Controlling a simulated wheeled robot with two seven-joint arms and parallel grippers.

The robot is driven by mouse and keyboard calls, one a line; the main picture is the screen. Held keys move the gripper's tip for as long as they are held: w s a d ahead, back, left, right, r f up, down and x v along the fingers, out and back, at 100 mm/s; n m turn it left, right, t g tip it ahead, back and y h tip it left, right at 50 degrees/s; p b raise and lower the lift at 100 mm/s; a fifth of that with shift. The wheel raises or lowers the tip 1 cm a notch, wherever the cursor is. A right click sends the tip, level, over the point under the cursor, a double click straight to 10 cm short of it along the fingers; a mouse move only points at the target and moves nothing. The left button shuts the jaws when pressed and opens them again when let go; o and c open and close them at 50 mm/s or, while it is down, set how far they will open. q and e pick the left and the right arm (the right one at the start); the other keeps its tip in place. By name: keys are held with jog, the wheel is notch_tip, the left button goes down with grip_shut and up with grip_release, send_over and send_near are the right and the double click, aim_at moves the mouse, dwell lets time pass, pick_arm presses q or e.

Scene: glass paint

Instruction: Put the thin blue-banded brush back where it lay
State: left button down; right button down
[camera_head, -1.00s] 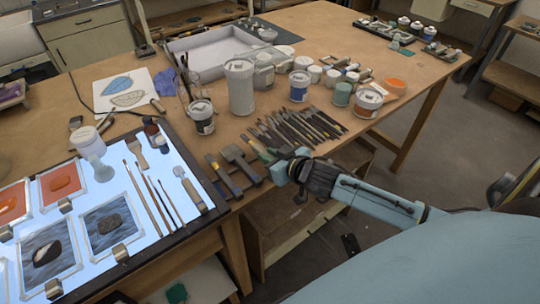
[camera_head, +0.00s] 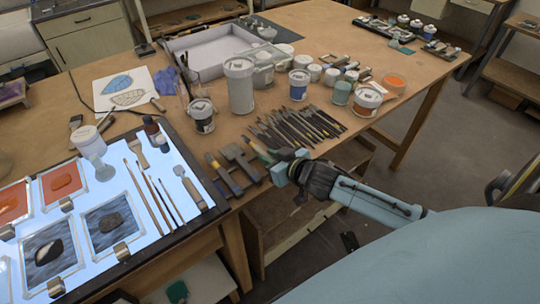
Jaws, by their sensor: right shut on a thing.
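My right gripper (camera_head: 279,168) is low at the front edge of the wooden table, beside the near end of the row of brushes. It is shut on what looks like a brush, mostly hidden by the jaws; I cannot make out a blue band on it. A row of thin dark brushes (camera_head: 298,126) lies fanned on the table just beyond the gripper. Wide flat brushes (camera_head: 238,158) lie just left of it. Several thin brushes (camera_head: 150,195) lie on the lit panel at the left. My left gripper is out of view.
A white tub (camera_head: 240,88), a blue-labelled jar (camera_head: 299,86) and other jars stand behind the brushes. The light panel (camera_head: 190,165) with framed glass pieces fills the front left. A grey tray (camera_head: 205,50) is at the back.

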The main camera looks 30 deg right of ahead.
jog(key=shift+f, duration=0.3)
dwell(0.6)
jog(key=c, duration=1.2)
grip_release()
jog(key=v, duration=1.3)
jog(key=shift+s, duration=0.15)
